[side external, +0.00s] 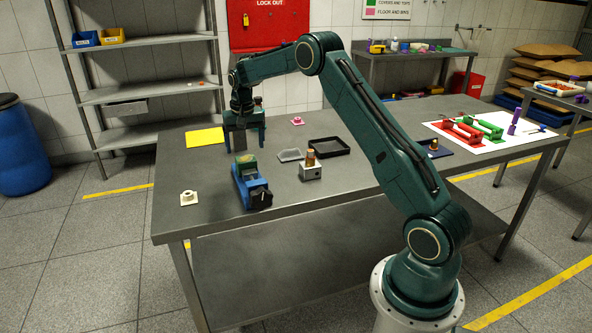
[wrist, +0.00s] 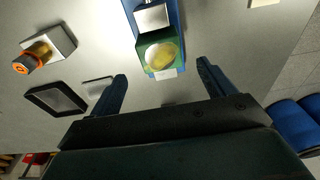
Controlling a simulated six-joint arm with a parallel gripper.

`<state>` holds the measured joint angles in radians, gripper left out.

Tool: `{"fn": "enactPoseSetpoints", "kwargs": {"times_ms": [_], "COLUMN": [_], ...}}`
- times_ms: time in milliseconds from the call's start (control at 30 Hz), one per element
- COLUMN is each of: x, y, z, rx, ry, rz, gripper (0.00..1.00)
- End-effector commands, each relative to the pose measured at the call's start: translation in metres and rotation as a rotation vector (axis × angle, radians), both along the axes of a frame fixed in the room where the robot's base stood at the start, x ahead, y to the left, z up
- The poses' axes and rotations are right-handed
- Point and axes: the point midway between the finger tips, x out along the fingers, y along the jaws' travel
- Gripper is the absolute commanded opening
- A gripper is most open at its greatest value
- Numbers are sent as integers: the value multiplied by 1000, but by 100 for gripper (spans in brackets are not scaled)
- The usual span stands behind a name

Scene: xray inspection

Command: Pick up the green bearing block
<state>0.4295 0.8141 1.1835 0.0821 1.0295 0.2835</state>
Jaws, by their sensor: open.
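The green bearing block (side external: 246,163) sits on top of a blue vise (side external: 255,192) on the grey table. In the wrist view the block (wrist: 160,50) shows a round brass-coloured bearing in its green face, at the end of the blue vise (wrist: 181,20). My gripper (side external: 244,149) is above the table, behind the block in the side view. In the wrist view my gripper (wrist: 163,72) is open and empty. The block appears between and beyond the two fingertips, apart from them.
A metal block with a brass post (side external: 311,171) stands right of the vise, near a black tray (side external: 345,153) and a small grey tray (side external: 290,155). A white flanged part (side external: 188,198) lies left. A yellow sheet (side external: 204,138) lies behind.

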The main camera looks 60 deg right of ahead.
Motion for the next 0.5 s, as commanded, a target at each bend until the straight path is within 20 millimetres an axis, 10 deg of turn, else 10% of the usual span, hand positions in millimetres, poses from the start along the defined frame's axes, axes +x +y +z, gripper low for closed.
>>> {"fn": "enactPoseSetpoints", "kwargs": {"times_ms": [500], "x": [1], "y": [0], "z": [-19], "rx": [1], "ry": [1], "rz": [0], "gripper": [82]}}
